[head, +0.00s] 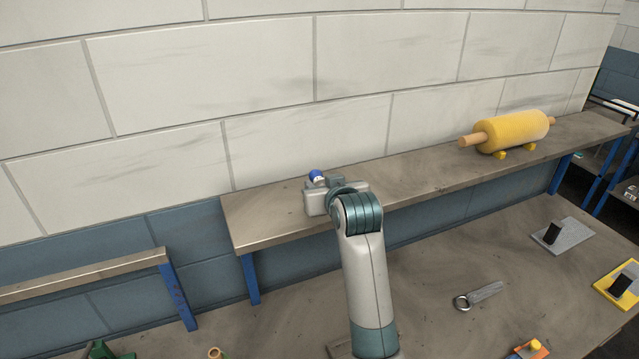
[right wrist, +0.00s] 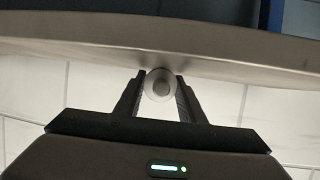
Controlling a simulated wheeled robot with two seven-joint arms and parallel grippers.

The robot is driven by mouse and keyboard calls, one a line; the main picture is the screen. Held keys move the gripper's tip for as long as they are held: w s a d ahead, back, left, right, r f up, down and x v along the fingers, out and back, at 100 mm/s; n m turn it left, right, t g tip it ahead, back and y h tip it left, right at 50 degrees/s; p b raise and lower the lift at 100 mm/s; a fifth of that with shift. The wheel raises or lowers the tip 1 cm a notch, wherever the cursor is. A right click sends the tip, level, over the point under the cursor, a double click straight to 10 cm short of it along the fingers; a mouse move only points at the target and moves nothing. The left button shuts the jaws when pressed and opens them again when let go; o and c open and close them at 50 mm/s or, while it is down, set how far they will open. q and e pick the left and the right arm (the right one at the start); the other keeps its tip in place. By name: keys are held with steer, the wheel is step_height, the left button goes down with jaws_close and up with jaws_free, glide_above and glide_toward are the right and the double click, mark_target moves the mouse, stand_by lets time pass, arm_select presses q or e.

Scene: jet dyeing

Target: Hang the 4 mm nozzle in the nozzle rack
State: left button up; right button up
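My right gripper (head: 318,184) is at the wall-side edge of the raised metal shelf, at the end of my arm in the head view. A small blue piece with a white patch (head: 316,175) shows at its fingers, probably the nozzle; its size mark is not readable. In the right wrist view, the two dark fingers (right wrist: 159,98) close on both sides of a round, light grey piece (right wrist: 159,84) with a darker centre. My wrist hides part of the held piece in the head view. I cannot make out the nozzle rack. My left gripper is not in view.
A yellow roller (head: 513,132) lies on the raised shelf (head: 425,172) to the right. A grey ring-ended tool (head: 481,295), a grey stand (head: 562,236) and a yellow stand (head: 619,285) are on the lower table. The white block wall (head: 300,150) rises behind.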

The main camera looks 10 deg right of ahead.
steer(key=shift+c, duration=0.4)
steer(key=shift+r, duration=0.2)
steer(key=shift+r+b, duration=0.55)
steer(key=r, duration=0.1)
steer(key=r+b, duration=0.2)
steer(key=shift+s+d, duration=0.3)
steer(key=shift+s, duration=0.05)
arm_select(q)
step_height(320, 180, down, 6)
steer(key=b, duration=0.3)
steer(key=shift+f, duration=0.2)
arm_select(e)
steer(key=s+d+r, duration=0.6)
steer(key=s, duration=0.2)
steer(key=shift+s+d+r, duration=0.2)
steer(key=shift+s+r, duration=0.1)
steer(key=shift+s, duration=0.1)
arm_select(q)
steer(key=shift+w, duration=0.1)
arm_select(e)
steer(key=shift+f, duration=0.1)
